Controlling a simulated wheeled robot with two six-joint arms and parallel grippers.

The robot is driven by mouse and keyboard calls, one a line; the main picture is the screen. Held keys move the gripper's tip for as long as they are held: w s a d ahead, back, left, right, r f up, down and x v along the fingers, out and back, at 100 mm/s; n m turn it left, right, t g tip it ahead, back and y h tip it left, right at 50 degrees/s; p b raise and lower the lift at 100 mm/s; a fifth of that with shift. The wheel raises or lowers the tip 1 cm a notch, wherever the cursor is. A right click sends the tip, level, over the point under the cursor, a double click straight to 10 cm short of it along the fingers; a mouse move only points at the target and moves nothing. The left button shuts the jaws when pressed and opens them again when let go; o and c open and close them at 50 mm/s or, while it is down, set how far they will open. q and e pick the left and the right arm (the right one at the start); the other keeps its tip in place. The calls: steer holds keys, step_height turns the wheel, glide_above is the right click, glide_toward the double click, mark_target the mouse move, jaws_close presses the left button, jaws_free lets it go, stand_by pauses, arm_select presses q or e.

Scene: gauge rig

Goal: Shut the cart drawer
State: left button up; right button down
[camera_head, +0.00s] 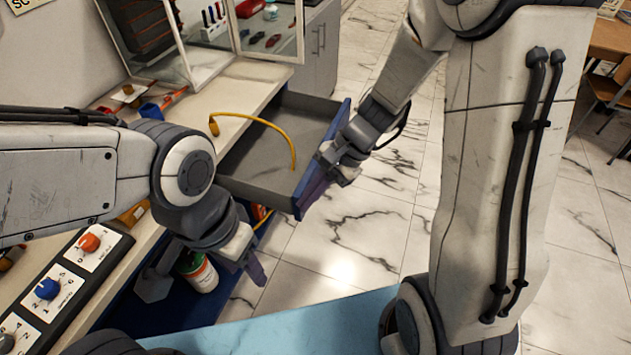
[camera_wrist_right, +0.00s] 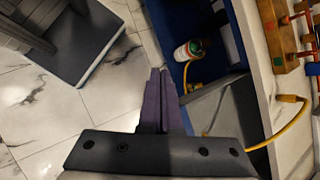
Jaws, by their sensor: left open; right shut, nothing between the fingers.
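The cart drawer (camera_head: 262,150) is pulled out of the cart, with a grey inside and a blue front panel (camera_head: 327,150). My right gripper (camera_head: 312,192) is shut and empty at the outer side of the front panel, near its lower end; I cannot tell whether it touches. Its purple fingers (camera_wrist_right: 158,100) show in the right wrist view, close to the drawer. My left gripper (camera_head: 254,268) is open and empty, lower and to the left of the drawer, by the cart's open lower space.
A yellow cable (camera_head: 275,121) arches from the worktop over the drawer. A white bottle (camera_head: 201,272) stands in the cart below. A knob panel (camera_head: 72,264) lies at the left. A glass cabinet (camera_head: 262,29) stands behind. The marble floor (camera_head: 352,225) beyond the front panel is clear.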

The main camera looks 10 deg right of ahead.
steer(key=w+d+f+m+t+b, duration=0.1)
steer(key=w+d+f+m+t, duration=0.2)
steer(key=w+d+f+m, duration=0.35)
steer(key=w+d+f+m+t+b, duration=0.1)
steer(key=w+d+f+m+t, duration=0.2)
steer(key=d+f+m, duration=0.35)
steer(key=w+a+f, duration=0.4)
steer(key=w+a, duration=0.1)
steer(key=a, duration=0.1)
steer(key=shift+w+a+f+m+y+p, duration=0.2)
steer(key=shift+w+f+m+y+p, duration=0.1)
steer(key=shift+f+y+p, duration=0.1)
